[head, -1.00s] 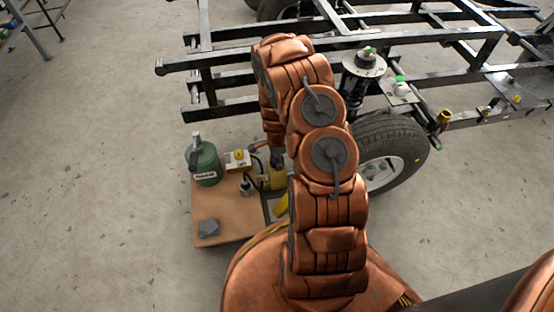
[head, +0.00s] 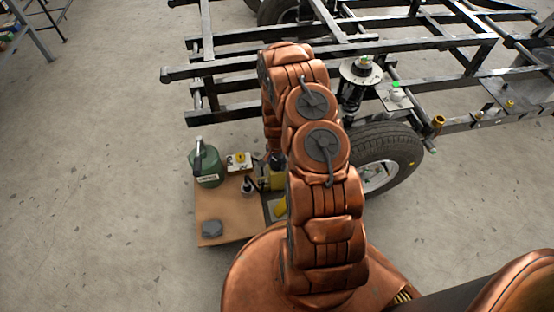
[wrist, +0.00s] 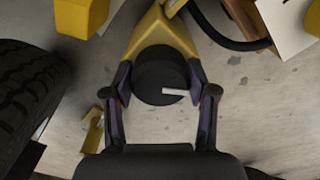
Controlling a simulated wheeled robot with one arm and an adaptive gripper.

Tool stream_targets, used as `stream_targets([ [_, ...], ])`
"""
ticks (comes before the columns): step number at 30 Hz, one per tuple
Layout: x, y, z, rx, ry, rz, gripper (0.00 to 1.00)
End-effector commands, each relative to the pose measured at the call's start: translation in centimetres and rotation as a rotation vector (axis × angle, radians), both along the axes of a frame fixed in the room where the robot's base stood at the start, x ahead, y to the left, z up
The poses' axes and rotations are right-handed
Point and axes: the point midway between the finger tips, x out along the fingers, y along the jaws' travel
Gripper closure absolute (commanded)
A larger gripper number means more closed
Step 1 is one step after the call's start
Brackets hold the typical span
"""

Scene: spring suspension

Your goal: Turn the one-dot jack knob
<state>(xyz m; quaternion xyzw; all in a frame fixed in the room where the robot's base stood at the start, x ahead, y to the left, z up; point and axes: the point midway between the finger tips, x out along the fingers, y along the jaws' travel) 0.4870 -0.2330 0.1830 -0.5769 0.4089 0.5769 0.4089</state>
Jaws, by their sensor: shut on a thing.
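A round black knob (wrist: 158,70) with a white bar mark sits on the yellow jack body (wrist: 170,38) in the wrist view. No dot can be made out on it. My gripper (wrist: 162,88) is shut on the knob, with one finger on its left side and one on its right. In the head view my arm hides the gripper and knob. A yellow body with a dark top (head: 276,174), partly behind my arm, looks like the jack.
A tyre (wrist: 28,95) stands close on the left in the wrist view. In the head view, a brown board (head: 228,210) carries a green can (head: 205,168), a yellow-and-white box (head: 239,161) and a grey lump (head: 212,228). A black vehicle frame (head: 230,68) lies behind.

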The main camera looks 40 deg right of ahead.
Motion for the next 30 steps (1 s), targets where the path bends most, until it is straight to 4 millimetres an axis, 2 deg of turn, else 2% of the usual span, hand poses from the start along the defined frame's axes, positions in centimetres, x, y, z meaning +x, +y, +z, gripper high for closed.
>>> stream_targets([
  [30,-0.29,-0.12,-0.23,0.002,0.002,0.962,0.78],
])
